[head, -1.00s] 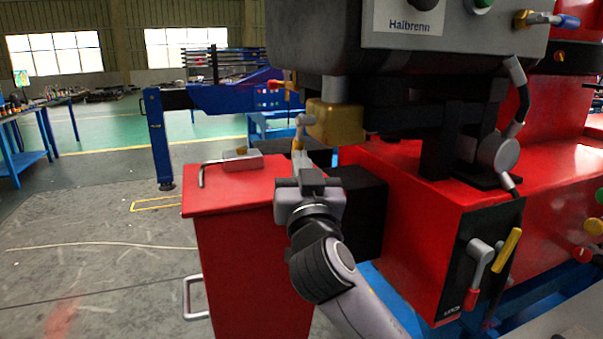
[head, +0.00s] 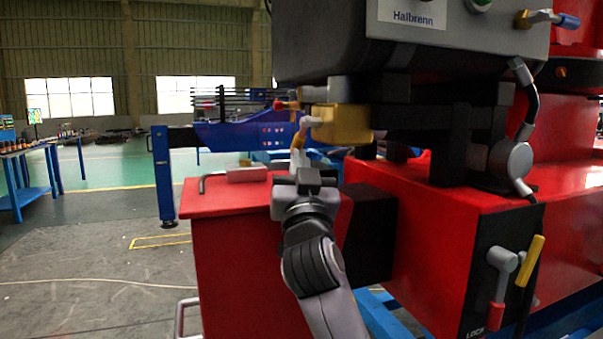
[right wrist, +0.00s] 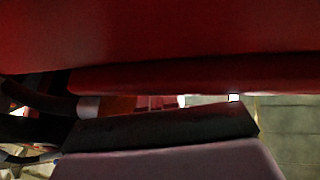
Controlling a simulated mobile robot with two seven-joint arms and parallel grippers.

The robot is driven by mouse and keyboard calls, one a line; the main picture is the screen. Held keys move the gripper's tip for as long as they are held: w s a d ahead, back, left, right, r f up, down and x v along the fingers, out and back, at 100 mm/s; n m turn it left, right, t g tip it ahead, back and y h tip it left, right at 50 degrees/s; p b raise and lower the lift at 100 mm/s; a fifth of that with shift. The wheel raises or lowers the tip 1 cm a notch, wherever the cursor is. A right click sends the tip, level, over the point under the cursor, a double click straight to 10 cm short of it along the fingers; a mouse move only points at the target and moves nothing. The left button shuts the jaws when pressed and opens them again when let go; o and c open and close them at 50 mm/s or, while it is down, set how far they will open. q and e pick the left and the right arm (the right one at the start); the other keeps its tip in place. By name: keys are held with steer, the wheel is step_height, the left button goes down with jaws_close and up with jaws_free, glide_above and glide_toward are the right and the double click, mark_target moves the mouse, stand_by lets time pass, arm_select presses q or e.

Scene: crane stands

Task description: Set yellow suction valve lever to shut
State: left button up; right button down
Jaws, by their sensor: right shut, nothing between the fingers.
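A small lever with a grey hub and a yellow-orange handle (head: 298,157) is at the left side of the brass valve block (head: 343,124) in the head view. The handle hangs down, slightly tilted. My right gripper (head: 300,174) is just below and in front of it, shut and empty; it hides the lower end, so I cannot tell whether they touch. Another yellow lever (head: 531,261) slants on the black panel at right, beside a grey lever with a red grip. The right wrist view shows my dark fingers (right wrist: 165,125) below a close red surface. My left gripper is out of view.
A red cabinet (head: 240,270) with a hex key and grey block on top stands left of my right arm. The grey Haibrenn housing (head: 320,40) overhangs the valve block. The red machine body (head: 430,260) is close on the right. Open floor lies at left.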

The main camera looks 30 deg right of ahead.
steer(key=shift+w+d, duration=0.1)
steer(key=shift+w, duration=0.2)
stand_by(0.5)
